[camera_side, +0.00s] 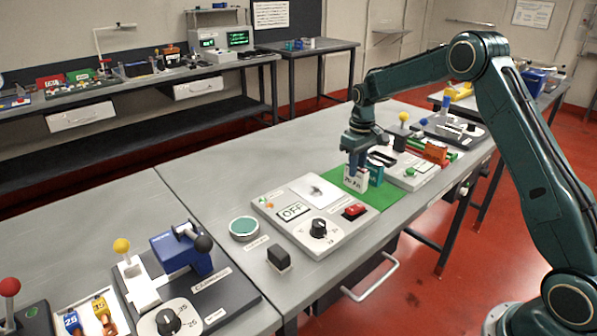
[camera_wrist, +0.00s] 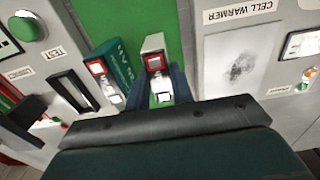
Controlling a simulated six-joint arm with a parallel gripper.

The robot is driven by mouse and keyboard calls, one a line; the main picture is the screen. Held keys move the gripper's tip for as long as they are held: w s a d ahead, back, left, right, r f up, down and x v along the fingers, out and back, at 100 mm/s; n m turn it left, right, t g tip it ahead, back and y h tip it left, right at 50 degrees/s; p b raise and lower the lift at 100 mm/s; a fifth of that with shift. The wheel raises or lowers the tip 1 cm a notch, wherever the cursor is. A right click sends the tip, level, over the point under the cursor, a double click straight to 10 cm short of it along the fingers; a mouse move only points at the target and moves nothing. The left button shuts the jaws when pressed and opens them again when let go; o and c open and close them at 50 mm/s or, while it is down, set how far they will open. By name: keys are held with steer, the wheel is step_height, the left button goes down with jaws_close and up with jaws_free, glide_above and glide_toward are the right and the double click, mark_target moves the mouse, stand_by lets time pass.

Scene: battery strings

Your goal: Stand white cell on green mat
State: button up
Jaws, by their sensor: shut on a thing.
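The white cell (camera_side: 355,179) is upright between the fingers of my gripper (camera_side: 357,160), over the green mat (camera_side: 372,197). I cannot tell whether its base touches the mat. In the wrist view the white cell (camera_wrist: 153,43) shows a red-framed end with a metal terminal, between my dark blue gripper fingers (camera_wrist: 158,88). A teal cell (camera_side: 376,173) stands on the mat close to the right of the white one. In the wrist view the teal cell (camera_wrist: 118,66) is at the left, with a narrow strip of green mat (camera_wrist: 144,17) between them.
A grey panel with an OFF display (camera_side: 293,211), black knob (camera_side: 319,228) and red switch (camera_side: 354,211) lies left of the mat. A tester panel (camera_side: 415,172) lies on its right. A black block (camera_side: 279,257) and round green pad (camera_side: 243,227) sit nearer the left.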

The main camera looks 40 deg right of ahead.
steer(key=o, duration=1)
steer(key=shift+f, duration=0.1)
step_height(320, 180, up, 12)
steer(key=shift+r, duration=0.15)
stand_by(0.7)
